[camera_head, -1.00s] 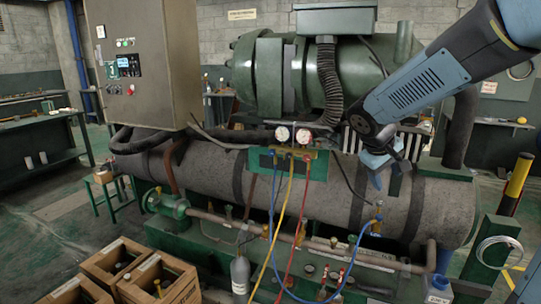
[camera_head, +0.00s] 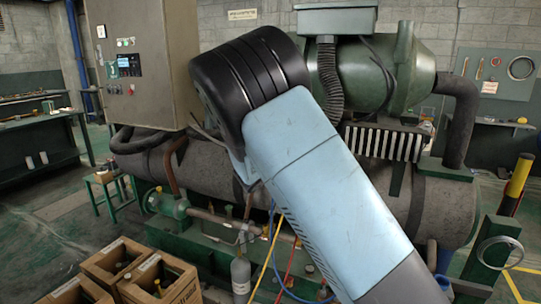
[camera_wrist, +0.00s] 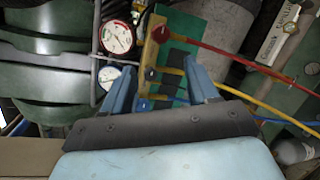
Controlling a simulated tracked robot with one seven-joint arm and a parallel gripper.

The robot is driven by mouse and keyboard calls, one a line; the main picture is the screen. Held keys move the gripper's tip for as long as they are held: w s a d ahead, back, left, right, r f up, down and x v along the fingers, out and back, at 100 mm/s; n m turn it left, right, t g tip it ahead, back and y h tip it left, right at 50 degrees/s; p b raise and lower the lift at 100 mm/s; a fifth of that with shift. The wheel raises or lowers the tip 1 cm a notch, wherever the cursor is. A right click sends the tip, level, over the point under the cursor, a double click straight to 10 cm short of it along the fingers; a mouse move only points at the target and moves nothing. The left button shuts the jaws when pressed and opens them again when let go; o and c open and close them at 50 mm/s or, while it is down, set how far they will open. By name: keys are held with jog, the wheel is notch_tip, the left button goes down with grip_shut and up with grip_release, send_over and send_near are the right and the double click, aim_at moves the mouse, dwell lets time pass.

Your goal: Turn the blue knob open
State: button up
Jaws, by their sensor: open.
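In the wrist view, the gauge manifold (camera_wrist: 152,58) is a yellow-brass bar on a green plate (camera_wrist: 183,40). A red knob (camera_wrist: 160,33) is at its upper end. A small blue part that looks like the blue knob (camera_wrist: 141,104) is at its lower end, near the left finger. My gripper (camera_wrist: 160,75) is open, its two blue fingers apart, with the manifold and plate showing between them. I cannot tell whether a finger touches the knob. In the head view my arm hides the manifold and the gripper's fingertips.
A red-marked gauge (camera_wrist: 118,37) and a blue-marked gauge (camera_wrist: 108,77) sit close by the left finger. A red hose (camera_wrist: 245,64), a yellow hose (camera_wrist: 260,104) and a blue hose run off to the right. Open wooden crates (camera_head: 112,262) stand at the front left in the head view.

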jog(key=w+a+f+n+t+y, duration=0.1)
jog(key=a+n+t, duration=0.1)
jog(key=a, duration=0.4)
jog(key=a+f+n+t+y, duration=0.1)
jog(key=a+n+t+y, duration=0.15)
jog(key=a, duration=0.25)
jog(key=shift+g+h, duration=0.45)
jog(key=x, duration=1.4)
jog(key=shift+a, duration=0.2)
jog(key=shift+c, duration=0.4)
jog(key=c, duration=1)
jog(key=shift+o, duration=0.2)
